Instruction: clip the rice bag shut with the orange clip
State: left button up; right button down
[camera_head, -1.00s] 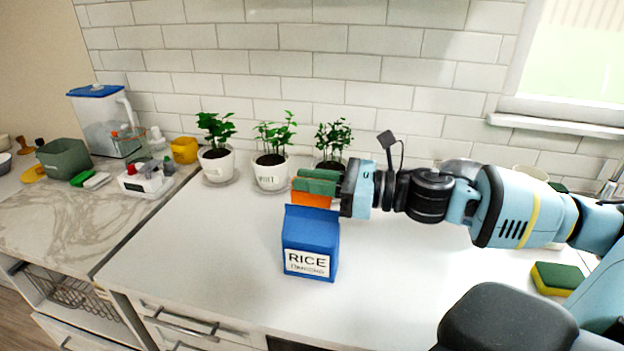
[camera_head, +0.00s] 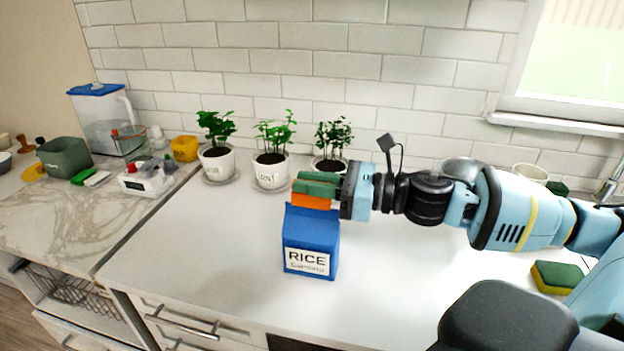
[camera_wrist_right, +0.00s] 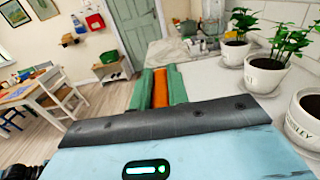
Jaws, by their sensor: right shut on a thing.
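The blue rice bag (camera_head: 311,240) stands upright on the white counter with its label facing me. My right gripper (camera_head: 315,185) has green fingers and is at the top of the bag, coming in from the right. It is shut on the orange clip (camera_head: 312,201), which sits at the bag's top edge. In the right wrist view the orange clip (camera_wrist_right: 160,88) lies between the two green fingers. I cannot tell whether the clip grips the bag or only rests at its top. My left gripper is not in view.
Three potted herbs (camera_head: 271,168) stand along the back wall behind the bag. A yellow-green sponge (camera_head: 556,278) lies on the right. The counter left of the bag is clear.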

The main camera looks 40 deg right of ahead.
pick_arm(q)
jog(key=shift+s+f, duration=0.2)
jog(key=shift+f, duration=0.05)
pick_arm(e)
jog(key=shift+f, duration=1.2)
jog(key=c, duration=1.3)
grip_release()
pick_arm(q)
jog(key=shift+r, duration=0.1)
pick_arm(e)
jog(key=shift+s+d, duration=0.1)
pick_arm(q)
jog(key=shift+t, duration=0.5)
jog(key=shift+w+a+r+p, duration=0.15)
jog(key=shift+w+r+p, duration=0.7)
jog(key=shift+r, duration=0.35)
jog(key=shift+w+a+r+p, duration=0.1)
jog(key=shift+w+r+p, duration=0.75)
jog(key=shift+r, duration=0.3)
pick_arm(e)
jog(key=shift+v, duration=3.75)
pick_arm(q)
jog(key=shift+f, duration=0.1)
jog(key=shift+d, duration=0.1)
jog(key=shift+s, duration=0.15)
